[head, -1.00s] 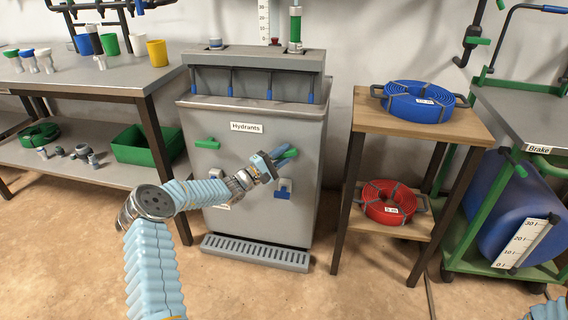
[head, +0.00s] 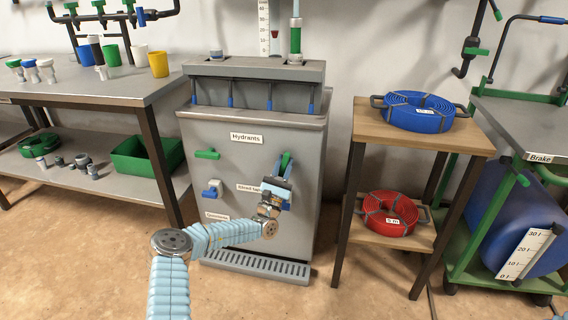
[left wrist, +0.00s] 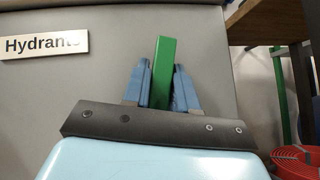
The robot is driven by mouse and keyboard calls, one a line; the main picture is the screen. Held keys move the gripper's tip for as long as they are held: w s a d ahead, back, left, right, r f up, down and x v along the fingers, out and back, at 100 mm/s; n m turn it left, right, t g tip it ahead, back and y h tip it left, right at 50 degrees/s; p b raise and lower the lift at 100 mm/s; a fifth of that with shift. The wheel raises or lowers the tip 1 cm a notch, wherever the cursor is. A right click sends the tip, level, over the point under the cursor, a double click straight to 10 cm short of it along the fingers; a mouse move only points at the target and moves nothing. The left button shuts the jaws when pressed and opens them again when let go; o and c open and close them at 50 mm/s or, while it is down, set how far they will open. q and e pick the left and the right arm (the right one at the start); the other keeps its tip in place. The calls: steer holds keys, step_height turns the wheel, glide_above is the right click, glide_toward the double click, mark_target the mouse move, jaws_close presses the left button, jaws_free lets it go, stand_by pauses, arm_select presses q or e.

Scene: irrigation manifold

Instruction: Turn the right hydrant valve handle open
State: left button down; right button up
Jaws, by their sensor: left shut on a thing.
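The right hydrant valve handle (head: 287,160) is green and sits on the front of the grey hydrant cabinet (head: 305,132). My left gripper (head: 281,166) is shut on this handle. In the left wrist view the handle (left wrist: 165,72) stands nearly upright between the blue fingers (left wrist: 160,88). The left green handle (head: 207,154) lies level on the same front. A blue tap handle (head: 211,192) is below it. The area under the right handle is partly hidden by my gripper. My right gripper is not in view.
A wooden stand with a blue hose coil (head: 419,111) and a red hose coil (head: 393,212) is right of the cabinet. A grey workbench (head: 95,92) with cups is at left. A grated step (head: 255,264) lies at the cabinet's foot.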

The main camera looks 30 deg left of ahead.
arm_select(q)
steer(key=shift+n+g+y+p, duration=0.4)
steer(key=shift+n+y+p, duration=0.25)
steer(key=shift+n+y, duration=3.55)
steer(key=shift+d+h, duration=0.1)
steer(key=shift+h, duration=0.2)
steer(key=c, duration=1)
jaws_free()
steer(key=v, duration=1.4)
steer(key=shift+r, duration=0.1)
